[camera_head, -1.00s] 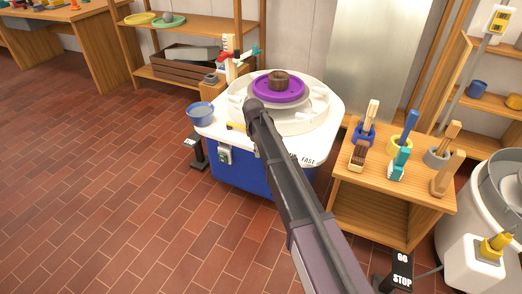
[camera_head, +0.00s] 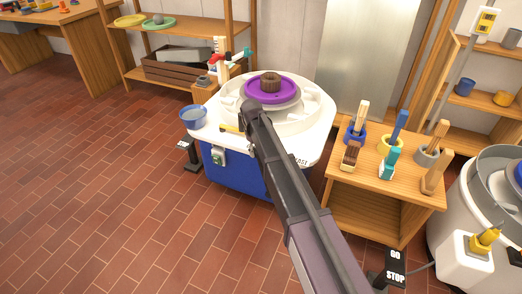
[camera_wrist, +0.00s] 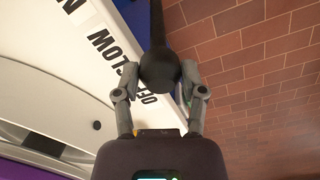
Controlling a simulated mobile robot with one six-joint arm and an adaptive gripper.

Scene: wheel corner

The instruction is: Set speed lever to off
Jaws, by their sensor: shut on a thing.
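The speed lever's round black knob (camera_wrist: 160,72) sits between the two grey fingers of my gripper (camera_wrist: 158,78) in the wrist view, which are shut on it. Its dark stem runs up to the top edge of that view. The labels OFF and SLOW show on the white rim (camera_wrist: 75,45) beside the knob, with OFF nearest the left finger. In the head view the potter's wheel has a white top (camera_head: 312,140), a blue body (camera_head: 240,178) and a purple disc (camera_head: 271,89) bearing a brown lump (camera_head: 270,78). My arm hides the lever and fingers there.
A blue bowl (camera_head: 193,117) sits at the wheel's left edge. A wooden stand (camera_head: 385,190) with brushes and tools is close on the right. A black GO/STOP pedal (camera_head: 395,266) stands in front of it. The brick floor (camera_head: 110,200) at left is clear.

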